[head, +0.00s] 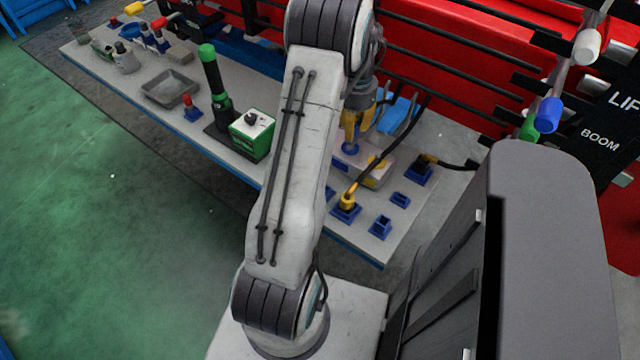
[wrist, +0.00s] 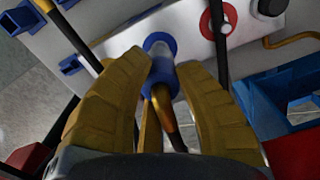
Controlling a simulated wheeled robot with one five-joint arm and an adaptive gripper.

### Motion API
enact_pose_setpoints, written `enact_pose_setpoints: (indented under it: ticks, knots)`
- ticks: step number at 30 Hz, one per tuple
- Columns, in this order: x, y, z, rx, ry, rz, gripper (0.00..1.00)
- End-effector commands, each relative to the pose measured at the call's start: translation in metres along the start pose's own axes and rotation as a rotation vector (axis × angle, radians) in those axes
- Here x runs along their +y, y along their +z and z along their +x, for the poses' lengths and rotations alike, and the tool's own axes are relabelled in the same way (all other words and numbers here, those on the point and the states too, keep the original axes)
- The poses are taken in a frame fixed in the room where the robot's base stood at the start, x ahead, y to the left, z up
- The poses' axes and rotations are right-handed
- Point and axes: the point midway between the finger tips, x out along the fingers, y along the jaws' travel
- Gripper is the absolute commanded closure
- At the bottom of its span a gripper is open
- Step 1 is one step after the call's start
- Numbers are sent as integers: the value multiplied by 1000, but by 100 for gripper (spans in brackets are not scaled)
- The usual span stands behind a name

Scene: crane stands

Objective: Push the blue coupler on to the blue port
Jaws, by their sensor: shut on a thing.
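My gripper (head: 355,130) has yellow fingers and points down over a pale box at the right end of the bench. In the wrist view, my gripper (wrist: 164,70) is shut on the blue coupler (wrist: 162,82), which has a brass-coloured line running back from it between the fingers. The blue port (wrist: 158,40) is a blue ring around a grey centre on the box face, straight ahead of the coupler. The coupler's front end lies at or very near the port. I cannot tell whether it is seated. In the head view, the fingers partly hide this spot.
A red-ringed port (wrist: 217,18) and a black knob (wrist: 268,6) sit to the right of the blue port. Yellow plugs with black hoses stand in blue holders (head: 345,211) on the bench (head: 345,243). A green box (head: 252,134) stands left of my arm. A red machine (head: 470,45) rises behind.

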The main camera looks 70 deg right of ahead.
Motion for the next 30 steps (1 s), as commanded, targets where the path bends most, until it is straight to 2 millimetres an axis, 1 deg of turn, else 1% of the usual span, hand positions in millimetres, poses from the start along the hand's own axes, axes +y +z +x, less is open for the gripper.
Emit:
enact_pose_setpoints:
  ticks: [28,29,30]
  knots:
    - [0,0,19,1,0,0,100]
    - [0,0,19,1,0,0,69]
    - [0,0,18,1,0,0,65]
